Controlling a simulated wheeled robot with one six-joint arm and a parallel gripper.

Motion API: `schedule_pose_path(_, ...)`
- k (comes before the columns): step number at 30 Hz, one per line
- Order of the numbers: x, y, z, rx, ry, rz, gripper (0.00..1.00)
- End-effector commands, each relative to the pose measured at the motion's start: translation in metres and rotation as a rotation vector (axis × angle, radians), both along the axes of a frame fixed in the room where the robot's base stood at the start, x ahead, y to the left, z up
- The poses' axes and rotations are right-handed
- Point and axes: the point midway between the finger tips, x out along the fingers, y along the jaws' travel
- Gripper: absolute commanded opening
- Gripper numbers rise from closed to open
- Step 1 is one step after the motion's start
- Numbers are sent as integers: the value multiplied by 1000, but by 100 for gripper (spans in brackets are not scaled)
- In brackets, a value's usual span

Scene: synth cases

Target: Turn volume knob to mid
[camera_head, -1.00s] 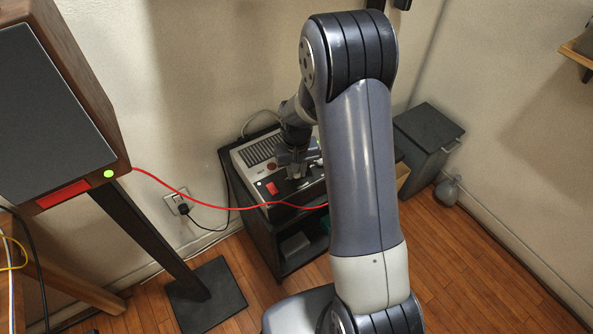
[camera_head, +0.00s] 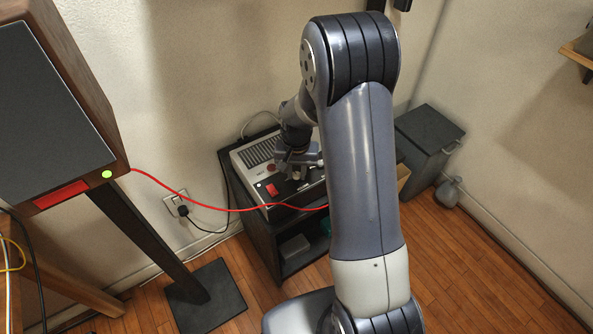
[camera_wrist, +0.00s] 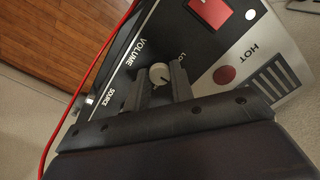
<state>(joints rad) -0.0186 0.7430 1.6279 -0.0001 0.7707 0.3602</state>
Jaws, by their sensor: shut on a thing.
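The volume knob (camera_wrist: 160,75) is a small pale round knob on the dark panel of the amplifier (camera_wrist: 120,75), beside the printed word VOLUME. It sits between the two dark fingers of my gripper (camera_wrist: 161,80), which is shut on it. A short dark mark shows on the knob's face; what it points at is hard to tell. In the head view the amplifier (camera_head: 248,158) stands on a dark cabinet, with my gripper (camera_head: 298,172) down at its top panel. The knob is hidden there by my gripper.
A red switch (camera_head: 271,189) and a round red button (camera_wrist: 224,75) marked HOT are close by. A red cable (camera_head: 230,210) runs from the speaker (camera_head: 45,110) across the amplifier's front. A dark bin (camera_head: 428,140) stands right.

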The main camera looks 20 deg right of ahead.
Motion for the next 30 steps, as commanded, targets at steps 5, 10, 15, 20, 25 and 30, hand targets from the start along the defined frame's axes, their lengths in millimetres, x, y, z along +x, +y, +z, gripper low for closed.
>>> schedule_pose_path(5,0,0,0,0,1,1,25)
schedule_pose_path(10,0,0,0,0,1,1,39)
schedule_pose_path(15,0,0,0,0,0,1,45)
schedule_pose_path(20,0,0,2,0,0,1,45)
schedule_pose_path(25,1,0,22,1,-4,1,45)
schedule_pose_path(30,1,0,57,0,-5,1,45)
